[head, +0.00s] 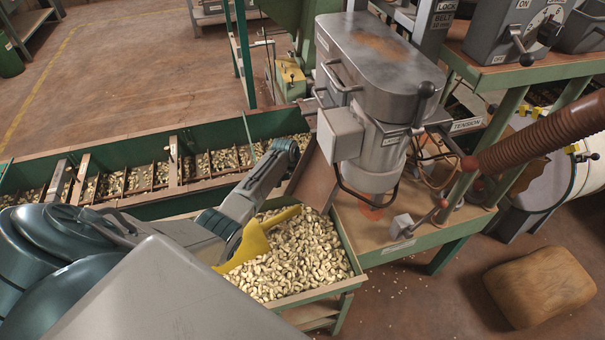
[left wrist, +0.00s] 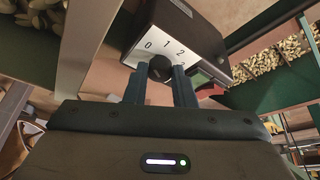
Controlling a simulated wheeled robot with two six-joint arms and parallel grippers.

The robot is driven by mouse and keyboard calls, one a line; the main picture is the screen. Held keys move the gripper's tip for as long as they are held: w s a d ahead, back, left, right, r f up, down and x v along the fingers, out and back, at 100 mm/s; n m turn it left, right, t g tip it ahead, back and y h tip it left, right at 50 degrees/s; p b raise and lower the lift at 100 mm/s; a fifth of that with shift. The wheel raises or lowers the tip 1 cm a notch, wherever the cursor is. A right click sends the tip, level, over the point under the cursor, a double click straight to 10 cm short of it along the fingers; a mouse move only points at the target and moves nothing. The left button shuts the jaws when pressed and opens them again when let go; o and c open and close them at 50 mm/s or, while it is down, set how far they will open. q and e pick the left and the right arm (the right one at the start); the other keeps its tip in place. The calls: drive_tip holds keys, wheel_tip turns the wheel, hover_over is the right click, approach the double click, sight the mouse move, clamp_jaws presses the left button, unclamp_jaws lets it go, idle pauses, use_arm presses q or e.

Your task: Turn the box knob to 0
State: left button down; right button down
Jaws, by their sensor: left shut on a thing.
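The grey-white control box (head: 340,134) is fixed to the side of the grey machine in the head view; its dial face is turned away there. In the left wrist view the box's white face (left wrist: 197,53) shows the marks 0, 1 and 2 in an arc. The black round knob (left wrist: 160,68) sits below these marks. My left gripper (left wrist: 160,80) is shut on the knob, with one blue finger at each side of it. Which mark the knob points to cannot be told. In the head view my left gripper (head: 288,150) reaches up toward the box. My right gripper is not in view.
A tray of nuts (head: 353,283) with a yellow scoop (head: 250,242) lies below my left arm. A green trough (head: 120,160) of nuts runs behind it. The machine (head: 385,75) stands on a green-legged table. A brown sack (head: 540,287) lies on the floor at right.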

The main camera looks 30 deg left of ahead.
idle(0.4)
use_arm(q)
drive_tip(key=c, duration=1.2)
unclamp_jaws()
